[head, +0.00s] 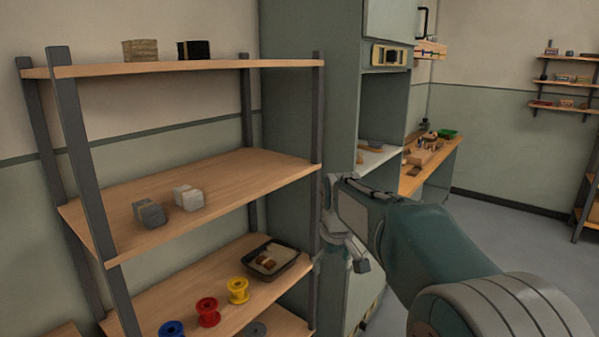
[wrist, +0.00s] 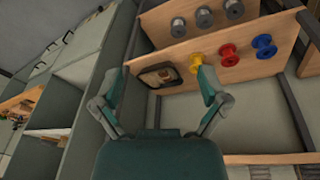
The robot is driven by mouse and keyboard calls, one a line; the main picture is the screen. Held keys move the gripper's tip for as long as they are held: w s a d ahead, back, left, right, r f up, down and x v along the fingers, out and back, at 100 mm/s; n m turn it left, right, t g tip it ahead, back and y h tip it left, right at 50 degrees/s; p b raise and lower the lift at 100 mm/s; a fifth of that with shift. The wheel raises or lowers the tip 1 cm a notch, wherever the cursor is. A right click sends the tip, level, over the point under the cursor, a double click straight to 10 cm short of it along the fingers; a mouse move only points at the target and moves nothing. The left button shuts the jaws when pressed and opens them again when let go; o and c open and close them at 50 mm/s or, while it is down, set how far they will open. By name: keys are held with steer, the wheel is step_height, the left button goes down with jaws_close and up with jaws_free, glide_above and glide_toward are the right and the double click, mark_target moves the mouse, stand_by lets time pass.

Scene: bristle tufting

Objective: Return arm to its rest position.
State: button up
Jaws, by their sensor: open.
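My arm (head: 435,240) reaches in from the lower right of the head view, bent at the elbow. My gripper (head: 345,248) hangs beside the shelf rack's right post, in front of the grey-green cabinet. In the wrist view my gripper (wrist: 161,82) has its two fingers spread wide, with nothing held between them. A dark tray (wrist: 149,83) with a small brown piece in it shows beyond and between the fingers. The yellow spool (wrist: 195,60) lies behind the right fingertip in that view.
The shelf rack (head: 220,178) holds grey blocks (head: 187,198) on its middle shelf. The lower shelf has yellow (head: 237,290), red (head: 207,312) and blue spools (head: 172,328) and the dark tray (head: 285,262). A cabinet (head: 295,110) stands close behind my gripper. Open floor (head: 500,215) lies right.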

steer(key=s+d+r+m+t, duration=0.1)
steer(key=s+d+r+m, duration=0.15)
steer(key=s, duration=0.65)
steer(key=s+d+r+m+t, duration=0.1)
steer(key=s+d+r, duration=0.15)
steer(key=s, duration=0.55)
steer(key=s+d+f+m, duration=0.1)
steer(key=s+f, duration=0.2)
steer(key=s, duration=0.4)
steer(key=s+d+f+m+t, duration=0.1)
steer(key=s+d+f, duration=0.1)
steer(key=s, duration=0.5)
steer(key=shift+d+f, duration=0.2)
steer(key=shift+f, duration=0.4)
